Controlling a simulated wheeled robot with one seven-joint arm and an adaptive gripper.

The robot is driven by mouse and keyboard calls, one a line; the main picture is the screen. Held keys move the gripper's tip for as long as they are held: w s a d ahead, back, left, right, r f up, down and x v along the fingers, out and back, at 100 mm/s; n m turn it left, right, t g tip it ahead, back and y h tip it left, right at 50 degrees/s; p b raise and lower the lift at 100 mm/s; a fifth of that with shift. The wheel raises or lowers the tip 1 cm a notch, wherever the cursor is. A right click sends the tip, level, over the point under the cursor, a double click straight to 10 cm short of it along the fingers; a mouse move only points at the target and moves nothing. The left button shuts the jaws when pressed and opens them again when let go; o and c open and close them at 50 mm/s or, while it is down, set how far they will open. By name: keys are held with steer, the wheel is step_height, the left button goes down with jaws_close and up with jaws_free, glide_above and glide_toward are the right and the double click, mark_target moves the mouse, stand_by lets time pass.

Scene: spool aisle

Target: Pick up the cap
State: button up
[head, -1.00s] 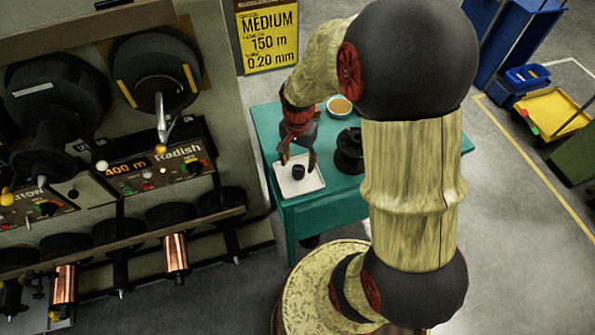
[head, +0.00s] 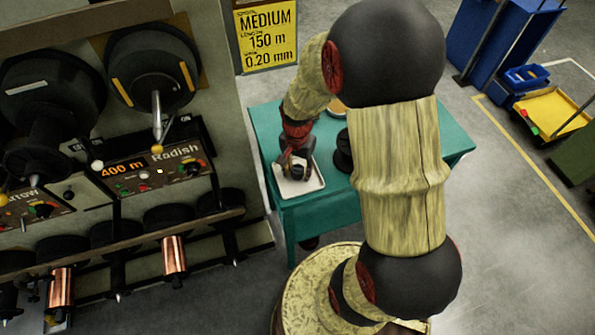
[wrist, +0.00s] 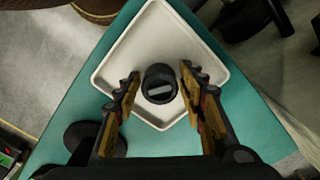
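The cap is a small black round piece (wrist: 160,84) with a light bar on its top. It sits in a white square tray (wrist: 120,62) on the teal table. My gripper (wrist: 159,84) is open, with one finger on each side of the cap and a gap showing on both sides. In the head view my gripper (head: 296,172) is low over the tray (head: 312,185) and partly hides the cap.
The teal table (head: 330,211) has a black spool (head: 343,152) behind my arm. A dark round disc (wrist: 92,138) shows at the lower left in the wrist view. The winding machine (head: 150,175) stands left of the table.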

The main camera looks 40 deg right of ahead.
mark_target(297, 168)
jaws_close()
stand_by(0.5)
steer(key=shift+r, duration=0.4)
step_height(297, 168, up, 2)
steer(key=shift+r+p, duration=0.2)
steer(key=shift+p, duration=0.2)
steer(key=s+a+r+p, duration=0.3)
steer(key=s+a+r, duration=0.2)
steer(key=s+r, duration=0.4)
steer(key=s, duration=0.3)
steer(key=shift+s+a+r, duration=0.35)
steer(key=shift+a+r, duration=0.05)
